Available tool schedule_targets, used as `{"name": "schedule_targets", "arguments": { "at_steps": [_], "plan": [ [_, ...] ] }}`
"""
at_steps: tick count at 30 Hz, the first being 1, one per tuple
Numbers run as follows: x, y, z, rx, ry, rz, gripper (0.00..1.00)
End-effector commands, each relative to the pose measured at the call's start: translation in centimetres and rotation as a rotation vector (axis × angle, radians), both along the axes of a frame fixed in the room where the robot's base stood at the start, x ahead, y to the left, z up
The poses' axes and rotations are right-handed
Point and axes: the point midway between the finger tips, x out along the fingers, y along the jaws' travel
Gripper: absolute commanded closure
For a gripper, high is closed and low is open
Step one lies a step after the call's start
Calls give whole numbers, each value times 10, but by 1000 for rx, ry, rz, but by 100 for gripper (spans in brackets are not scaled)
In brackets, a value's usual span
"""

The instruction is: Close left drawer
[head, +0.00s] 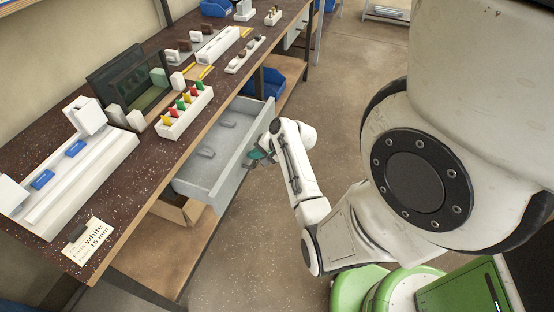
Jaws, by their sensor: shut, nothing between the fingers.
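A grey drawer (243,140) stands pulled out from under the dark speckled bench, its front panel facing right into the room. Two small grey pieces (206,152) lie inside on its floor. My gripper (254,157) is at the outer side of the drawer front, near its middle. It is shut and holds nothing. From this view I cannot tell whether the fingertips touch the front. The drawer's handle is not clearly visible.
The bench top (122,195) carries a white clamp fixture (85,180), a white rack with coloured clips (185,113) and a paper label (88,240). A cardboard box (178,210) and a blue bin (268,84) sit on the lower shelf. The floor (330,100) right of the drawer is open.

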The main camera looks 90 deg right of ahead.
Motion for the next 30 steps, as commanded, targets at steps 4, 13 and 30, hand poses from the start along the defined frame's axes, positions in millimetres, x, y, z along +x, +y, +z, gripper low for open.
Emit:
{"name": "schedule_targets", "arguments": {
  "at_steps": [4, 13, 30],
  "plan": [
    [44, -12, -2, -2, -1, 6, 100],
    [112, -32, -2, -1, -2, 4, 100],
    [158, -45, 0, -1, -2, 1, 100]
  ]
}}
